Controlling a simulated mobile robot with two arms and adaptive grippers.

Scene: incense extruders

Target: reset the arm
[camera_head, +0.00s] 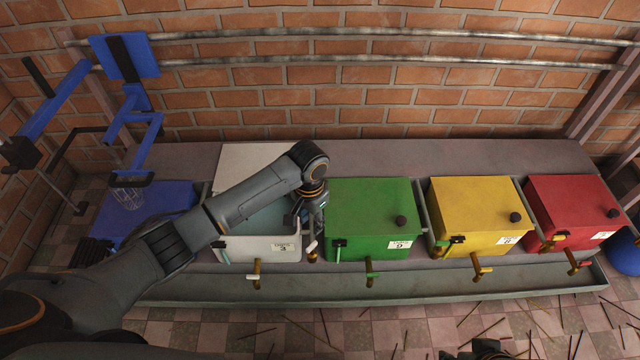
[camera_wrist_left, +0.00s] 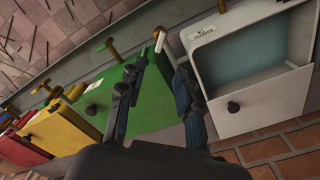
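My left arm reaches across from the lower left. Its gripper (camera_head: 314,222) points down between the white box (camera_head: 265,246) and the green box (camera_head: 370,210). The left wrist view shows the left gripper (camera_wrist_left: 163,64) with its two fingers apart and nothing between them. A white-tipped brass lever (camera_wrist_left: 160,38) lies just beyond the fingertips; whether they touch it I cannot tell. A dark part, seemingly of my right arm or gripper (camera_head: 484,350), shows at the bottom edge; its fingers cannot be made out.
The white box is open, with a blue-green inside. The yellow box (camera_head: 475,215) and red box (camera_head: 575,208) stand to the right, a blue box (camera_head: 150,205) to the left. Brass taps (camera_head: 480,268) stick out in front. A blue frame (camera_head: 140,130) stands at left. Sticks litter the floor.

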